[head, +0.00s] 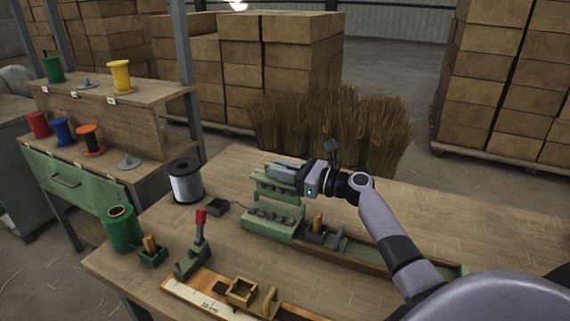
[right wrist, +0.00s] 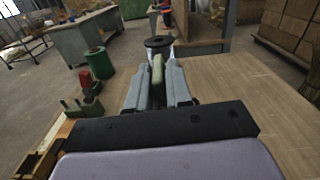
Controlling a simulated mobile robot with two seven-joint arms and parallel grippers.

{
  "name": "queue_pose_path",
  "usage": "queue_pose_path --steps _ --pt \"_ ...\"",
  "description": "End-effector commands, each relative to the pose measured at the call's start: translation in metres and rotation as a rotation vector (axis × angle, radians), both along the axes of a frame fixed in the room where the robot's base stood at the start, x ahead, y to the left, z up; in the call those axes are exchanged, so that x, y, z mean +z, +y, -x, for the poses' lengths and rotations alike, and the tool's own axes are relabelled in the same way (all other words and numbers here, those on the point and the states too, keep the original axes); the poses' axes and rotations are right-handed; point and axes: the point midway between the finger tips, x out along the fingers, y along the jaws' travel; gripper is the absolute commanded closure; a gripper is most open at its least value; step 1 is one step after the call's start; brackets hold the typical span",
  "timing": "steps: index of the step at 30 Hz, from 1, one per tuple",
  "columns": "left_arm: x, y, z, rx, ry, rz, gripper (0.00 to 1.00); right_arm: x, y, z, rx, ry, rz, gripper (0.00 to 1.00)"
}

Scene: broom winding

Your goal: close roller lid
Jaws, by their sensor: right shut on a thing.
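The green roller fixture (head: 268,222) stands near the middle of the workbench, with a row of grey rollers along its top. Its green lid (head: 272,189) stands raised above the rollers, with a gap between them. My right gripper (head: 283,171) is at the lid's top edge and reaches in from the right. In the right wrist view its two grey fingers are shut on a green piece of the lid (right wrist: 157,74). The fingers hide part of the lid in the head view. My left gripper is not in view.
A long trough (head: 375,257) runs right from the fixture. A wire spool (head: 185,182), a green spool (head: 122,228) and a red-handled lever (head: 201,222) stand to the left. Broom bristles (head: 330,130) stand behind the bench. The bench's right side is mostly clear.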

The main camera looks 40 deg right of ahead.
Motion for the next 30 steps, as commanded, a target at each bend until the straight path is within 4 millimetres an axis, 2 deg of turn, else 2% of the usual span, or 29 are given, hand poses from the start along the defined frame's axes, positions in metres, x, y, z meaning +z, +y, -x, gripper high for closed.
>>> queue_pose_path --steps 1,6,22,23,24,30 --pt "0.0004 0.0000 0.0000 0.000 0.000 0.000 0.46 -0.0039 0.0062 0.0021 0.011 -0.001 0.010 1.00" --pt "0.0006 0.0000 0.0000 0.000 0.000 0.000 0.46 -0.0053 0.0106 0.0044 0.011 -0.025 0.058 1.00" --pt "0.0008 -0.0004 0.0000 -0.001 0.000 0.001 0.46 -0.0070 0.0126 0.0054 0.011 -0.035 0.079 1.00" --pt "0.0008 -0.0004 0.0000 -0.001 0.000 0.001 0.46 -0.0070 0.0126 0.0054 0.010 -0.034 0.079 0.71" --pt "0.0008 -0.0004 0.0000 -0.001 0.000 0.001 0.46 -0.0070 0.0123 0.0053 0.010 -0.035 0.079 0.62" --pt "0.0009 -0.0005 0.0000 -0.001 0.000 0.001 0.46 -0.0048 0.0105 0.0049 0.005 -0.039 0.083 0.62"
